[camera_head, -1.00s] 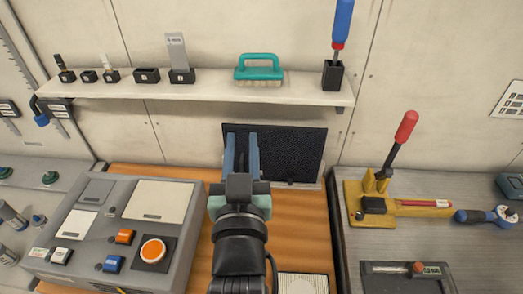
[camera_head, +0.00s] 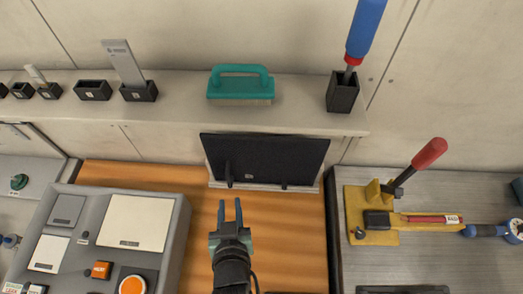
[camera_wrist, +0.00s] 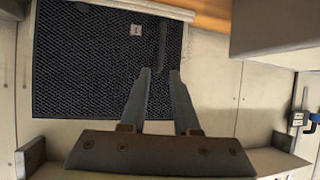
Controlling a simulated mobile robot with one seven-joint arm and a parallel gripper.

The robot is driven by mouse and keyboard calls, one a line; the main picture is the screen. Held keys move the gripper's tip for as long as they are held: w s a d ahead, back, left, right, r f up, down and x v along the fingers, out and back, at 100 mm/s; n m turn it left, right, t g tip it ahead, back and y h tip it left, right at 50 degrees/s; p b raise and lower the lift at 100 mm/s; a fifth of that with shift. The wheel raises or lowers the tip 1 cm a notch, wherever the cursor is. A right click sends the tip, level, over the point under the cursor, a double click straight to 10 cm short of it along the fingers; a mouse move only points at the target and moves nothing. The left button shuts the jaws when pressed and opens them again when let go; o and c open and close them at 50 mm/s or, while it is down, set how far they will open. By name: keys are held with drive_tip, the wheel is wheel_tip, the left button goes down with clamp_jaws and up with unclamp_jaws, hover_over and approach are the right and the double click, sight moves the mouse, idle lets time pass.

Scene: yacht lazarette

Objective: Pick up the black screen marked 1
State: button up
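The black screen (camera_head: 265,155) stands upright against the back wall on a pale ledge, under the shelf. In the wrist view the same screen (camera_wrist: 85,60) shows a dark mesh face with a small pale tag, its figure too small to read. My gripper (camera_head: 230,204) is in front of the screen and below it in the head view, over the wooden counter. Its two fingers are apart with nothing between them.
A shelf (camera_head: 190,112) above the screen holds a teal brush (camera_head: 240,85), a blue-handled tool (camera_head: 365,30) in a black holder and several small holders. A grey control box (camera_head: 115,225) stands left. A yellow base with a red-handled lever (camera_head: 410,165) stands right. Wooden counter (camera_head: 285,220) between is clear.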

sight(228, 180)
drive_tip(key=shift+p+x, duration=0.85)
drive_tip(key=shift+x, duration=5.05)
drive_tip(key=shift+a, duration=0.2)
clamp_jaws()
drive_tip(key=shift+r, duration=0.15)
